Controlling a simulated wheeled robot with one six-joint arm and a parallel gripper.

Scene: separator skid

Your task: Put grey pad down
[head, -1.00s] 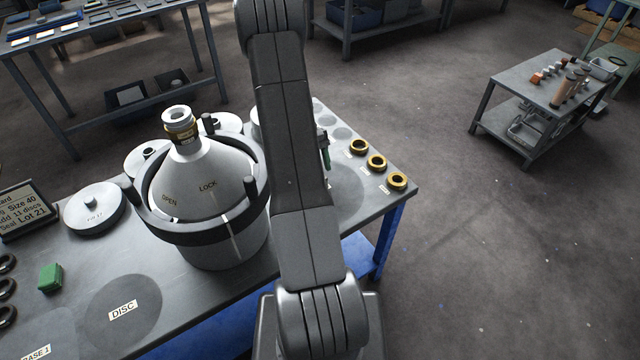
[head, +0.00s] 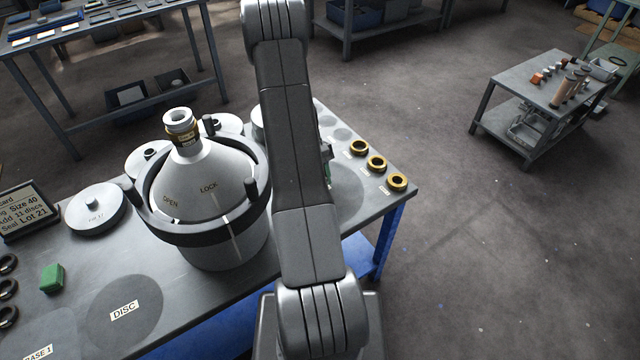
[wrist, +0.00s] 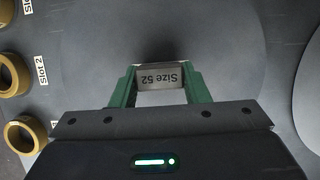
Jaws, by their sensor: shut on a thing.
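In the wrist view my gripper (wrist: 159,84) has its green fingers shut on a small grey pad (wrist: 160,77). The pad carries a label reading "Size 52", upside down in this view. It is over a dark grey round patch on the grey bench; whether it touches the surface I cannot tell. In the head view my arm hides the pad and most of my gripper; only a bit of green (head: 328,170) shows beside the arm.
Several brass rings stand along the bench edge, including one (head: 377,162) by a slot label; rings also show at left in the wrist view (wrist: 25,134). A large grey conical vessel (head: 205,190) stands left of my arm. A green block (head: 52,278) lies further left.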

